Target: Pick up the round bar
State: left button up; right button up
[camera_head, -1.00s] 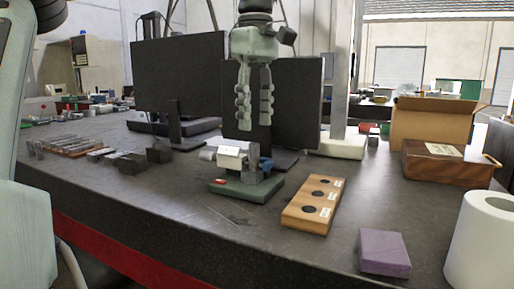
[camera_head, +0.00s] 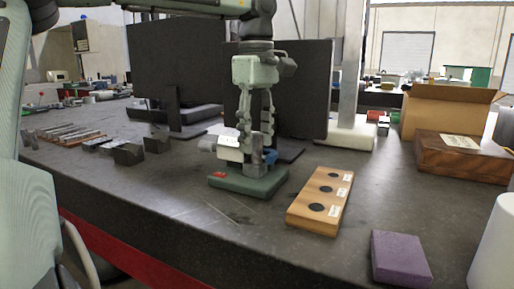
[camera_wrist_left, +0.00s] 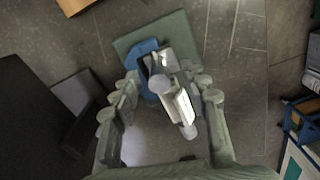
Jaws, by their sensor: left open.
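The round bar (camera_head: 229,142), a pale grey cylinder with a white label, lies across a small fixture (camera_head: 250,186) with a green base, a blue part and a red tag. My left gripper (camera_head: 256,140) points down over the fixture with open fingers. In the left wrist view, the bar (camera_wrist_left: 176,103) shows between the two spread fingers (camera_wrist_left: 170,88), with the fixture's green base (camera_wrist_left: 180,35) beyond. I see no clear grip on the bar. The fingers partly hide the fixture in the head view. My right gripper is not in view.
A wooden block (camera_head: 320,201) with dark round holes stands right of the fixture, and a purple block (camera_head: 401,258) is nearer. Dark monitors (camera_head: 178,70) stand behind. Small metal blocks (camera_head: 128,154) lie left. The bench front between is mostly clear.

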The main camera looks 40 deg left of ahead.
pick_arm(q)
grip_shut()
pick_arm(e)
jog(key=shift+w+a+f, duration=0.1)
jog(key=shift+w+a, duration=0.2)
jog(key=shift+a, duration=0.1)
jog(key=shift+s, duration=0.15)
pick_arm(q)
jog(key=shift+r, duration=0.1)
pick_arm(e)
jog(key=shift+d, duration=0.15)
